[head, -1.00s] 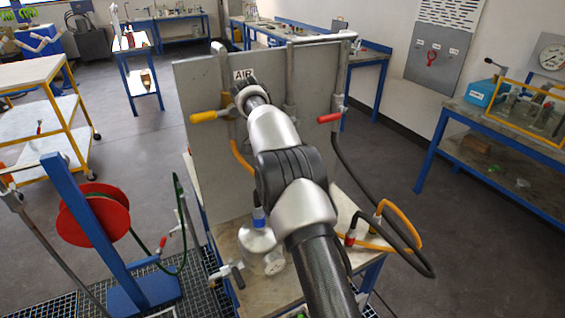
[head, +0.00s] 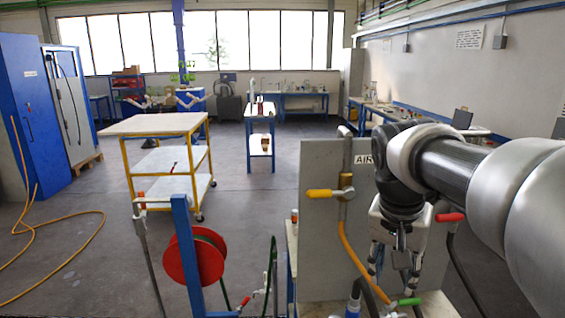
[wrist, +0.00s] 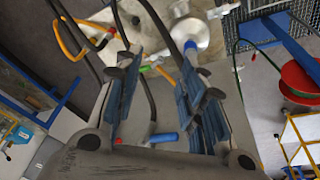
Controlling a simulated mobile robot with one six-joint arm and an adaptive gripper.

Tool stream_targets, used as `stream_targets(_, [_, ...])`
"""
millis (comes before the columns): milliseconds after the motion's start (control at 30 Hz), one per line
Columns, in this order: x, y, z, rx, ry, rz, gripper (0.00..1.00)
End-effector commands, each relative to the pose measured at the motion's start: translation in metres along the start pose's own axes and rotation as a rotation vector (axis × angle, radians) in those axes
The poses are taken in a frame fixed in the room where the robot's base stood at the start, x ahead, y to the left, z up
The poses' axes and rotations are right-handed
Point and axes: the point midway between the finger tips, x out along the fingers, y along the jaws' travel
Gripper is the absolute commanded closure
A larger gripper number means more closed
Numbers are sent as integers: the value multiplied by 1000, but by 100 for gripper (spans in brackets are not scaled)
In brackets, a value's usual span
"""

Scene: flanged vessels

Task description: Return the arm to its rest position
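My gripper (head: 392,282) hangs with its fingers down in front of the grey panel (head: 318,230) marked AIR, at the right of the head view. In the wrist view my gripper (wrist: 162,60) has its two fingers well apart, with nothing held between them. A pale metal vessel (wrist: 190,40) with a blue-ended fitting shows beyond the fingertips. A green-handled fitting (head: 408,302) is close below the fingers in the head view. My arm comes in from the right edge, bent at the wrist, and covers part of the panel.
A yellow-handled valve (head: 322,194) with an orange hose and a red-handled valve (head: 449,217) sit by the panel. A red hose reel (head: 194,258) on a blue post stands left. A yellow trolley (head: 155,124) is behind.

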Motion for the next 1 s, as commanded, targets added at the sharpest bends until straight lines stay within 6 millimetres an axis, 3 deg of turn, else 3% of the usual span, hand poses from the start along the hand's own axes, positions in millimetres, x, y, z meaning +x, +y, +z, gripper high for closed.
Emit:
stream_targets(33, [-7,8,25,-54,14,-29,63])
stream_targets(133, [-11,19,68,-169,42,-82,63])
stream_targets(300, [0,38,141,-350,97,-161,63])
stream_targets(500, [22,51,196,-491,152,-215,63])
stream_targets(667, [32,55,211,-532,169,-228,63])
stream_targets(1000, [32,55,211,-535,168,-228,63])
